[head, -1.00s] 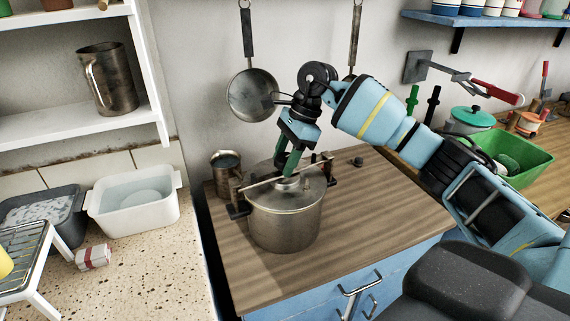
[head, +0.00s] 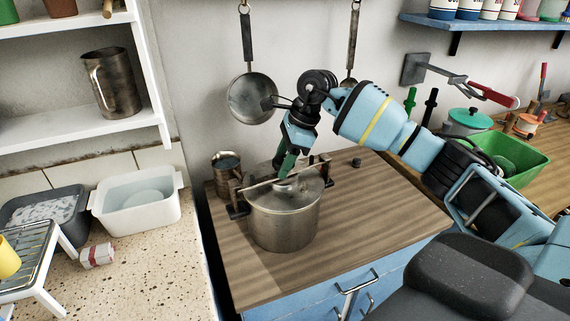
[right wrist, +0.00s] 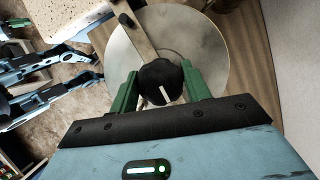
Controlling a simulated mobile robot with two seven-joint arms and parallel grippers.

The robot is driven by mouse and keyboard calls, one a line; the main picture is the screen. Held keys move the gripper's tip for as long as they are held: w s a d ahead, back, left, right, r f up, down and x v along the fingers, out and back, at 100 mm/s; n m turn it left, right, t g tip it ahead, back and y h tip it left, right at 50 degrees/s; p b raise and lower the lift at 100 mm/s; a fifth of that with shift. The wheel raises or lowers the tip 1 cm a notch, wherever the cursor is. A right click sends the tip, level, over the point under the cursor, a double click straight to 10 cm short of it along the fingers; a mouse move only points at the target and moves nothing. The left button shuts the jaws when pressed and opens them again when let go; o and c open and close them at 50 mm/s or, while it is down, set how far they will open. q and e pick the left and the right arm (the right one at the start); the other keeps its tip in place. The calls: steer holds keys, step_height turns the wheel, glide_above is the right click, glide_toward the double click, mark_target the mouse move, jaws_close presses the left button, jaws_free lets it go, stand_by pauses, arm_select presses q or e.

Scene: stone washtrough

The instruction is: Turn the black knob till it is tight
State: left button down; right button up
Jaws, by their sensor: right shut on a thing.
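The black knob (right wrist: 161,82), with a white line on its top, sits at the middle of the metal bar (right wrist: 141,38) across the pot's lid (right wrist: 196,48). My right gripper (right wrist: 160,86) has one green finger on each side of the knob and is shut on it. In the head view the right gripper (head: 286,170) comes down from above onto the lid's centre and hides the knob. The metal pot (head: 284,228) stands upright on the wooden counter, with the bar spanning its top. My left gripper does not show in the head view.
A metal mug (head: 226,168) stands behind the pot at the left. A small dark piece (head: 357,162) lies on the counter (head: 370,205) to the right. Two pans hang on the wall behind. A green basin (head: 516,160) is farther right. The counter right of the pot is mostly clear.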

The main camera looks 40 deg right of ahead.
steer(key=shift+r+m+t+h+p, duration=0.1)
steer(key=shift+m+t+h+p, duration=0.2)
steer(key=shift+m+p, duration=0.5)
steer(key=shift+m+t+p, duration=0.3)
steer(key=shift+m+p, duration=0.05)
steer(key=shift+m, duration=0.85)
steer(key=shift+m+h+p, duration=0.5)
steer(key=shift+m+p, duration=0.1)
steer(key=shift+m, duration=0.4)
steer(key=shift+m+t+h+p, duration=0.4)
steer(key=shift+m+t+p, duration=0.15)
steer(key=shift+m, duration=0.55)
steer(key=shift+m+h, duration=0.3)
steer(key=shift+m, duration=0.6)
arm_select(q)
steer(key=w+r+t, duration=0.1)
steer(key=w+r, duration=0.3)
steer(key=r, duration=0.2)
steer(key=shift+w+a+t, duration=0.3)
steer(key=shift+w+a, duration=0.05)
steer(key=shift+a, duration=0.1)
arm_select(e)
steer(key=m+h, duration=0.1)
steer(key=m, duration=0.2)
steer(key=shift+m+h, duration=0.3)
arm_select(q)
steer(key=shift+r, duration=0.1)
arm_select(e)
steer(key=o, duration=0.8)
